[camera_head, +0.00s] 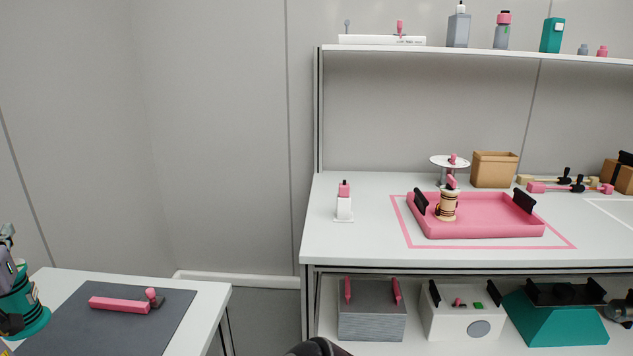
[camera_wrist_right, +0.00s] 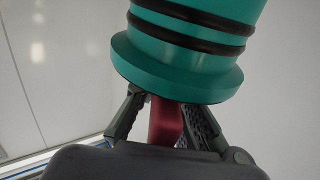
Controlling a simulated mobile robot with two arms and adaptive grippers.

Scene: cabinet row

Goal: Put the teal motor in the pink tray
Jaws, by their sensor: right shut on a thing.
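A large teal cylinder with black rings and a wide flange, the teal motor (camera_wrist_right: 190,60), fills the upper part of the right wrist view. My right gripper (camera_wrist_right: 167,125) is shut on the dark red stem below its flange. The motor's far end is out of frame. The pink tray (camera_head: 490,230) sits on the white cabinet top in the head view, with black handles at its ends. A cream and brown spool-like part with a pink top (camera_head: 446,206) stands in its left part. My left gripper is not clearly in view.
A teal and grey object (camera_head: 25,312) is cut off at the left edge by a low table with a grey mat (camera_head: 140,330) and pink tool (camera_head: 120,304). A white bottle (camera_head: 344,205) stands left of the tray. A cardboard box (camera_head: 494,169) is behind it. A shelf (camera_head: 480,53) hangs above.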

